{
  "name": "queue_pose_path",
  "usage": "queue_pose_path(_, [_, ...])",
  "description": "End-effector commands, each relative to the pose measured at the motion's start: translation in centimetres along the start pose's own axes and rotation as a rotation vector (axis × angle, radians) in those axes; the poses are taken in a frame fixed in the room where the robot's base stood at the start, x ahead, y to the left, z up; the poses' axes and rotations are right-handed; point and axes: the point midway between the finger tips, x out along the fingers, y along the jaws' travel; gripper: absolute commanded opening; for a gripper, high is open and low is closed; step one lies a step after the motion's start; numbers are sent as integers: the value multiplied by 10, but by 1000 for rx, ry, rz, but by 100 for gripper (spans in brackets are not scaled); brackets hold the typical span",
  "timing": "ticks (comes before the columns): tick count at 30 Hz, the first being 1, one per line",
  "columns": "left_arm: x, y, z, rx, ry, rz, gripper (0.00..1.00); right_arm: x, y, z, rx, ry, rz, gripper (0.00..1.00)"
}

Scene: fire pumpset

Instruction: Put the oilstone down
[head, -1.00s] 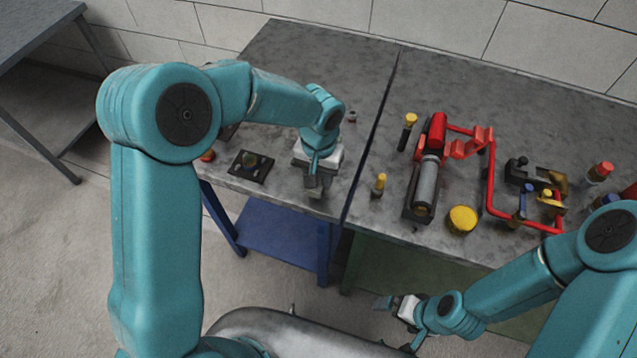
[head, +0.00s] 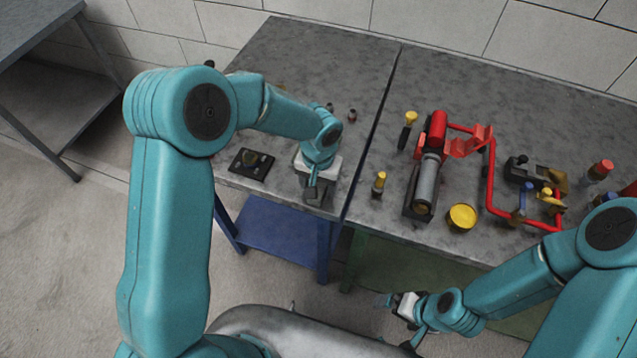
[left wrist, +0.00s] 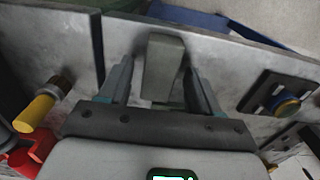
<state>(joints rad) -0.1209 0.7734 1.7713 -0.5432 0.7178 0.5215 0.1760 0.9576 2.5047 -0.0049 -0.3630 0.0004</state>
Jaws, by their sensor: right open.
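The oilstone (left wrist: 164,66), a plain grey block, lies between the two fingers of my left gripper (left wrist: 160,82) in the left wrist view. A narrow gap seems to show on its left side; whether both fingers touch it is unclear. In the head view my left gripper (head: 313,192) is low over the front edge of the left grey table (head: 335,60), pointing down, and the stone is hard to separate from the fingers. Whether the stone rests fully on the tabletop is unclear. My right gripper (head: 388,301) is open and empty, in front of the right table.
A black plate with a round part (head: 251,163) lies left of my left gripper. A yellow-capped item (head: 379,183) stands to its right, past the table seam. A red and grey pump assembly (head: 430,170), red pipe (head: 490,190) and yellow disc (head: 462,217) occupy the right table.

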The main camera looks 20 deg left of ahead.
Motion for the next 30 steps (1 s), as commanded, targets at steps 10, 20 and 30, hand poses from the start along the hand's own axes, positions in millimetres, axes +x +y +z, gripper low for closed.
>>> queue_pose_path(10, [-24,0,-2,0,6,0,63,0,0,0,0,0,0,100])
queue_pose_path(20, [-99,0,-1,0,5,1,63,7,2,0,0,0,0,100])
queue_pose_path(30, [-124,0,0,1,-1,0,63,8,3,0,0,0,0,100])
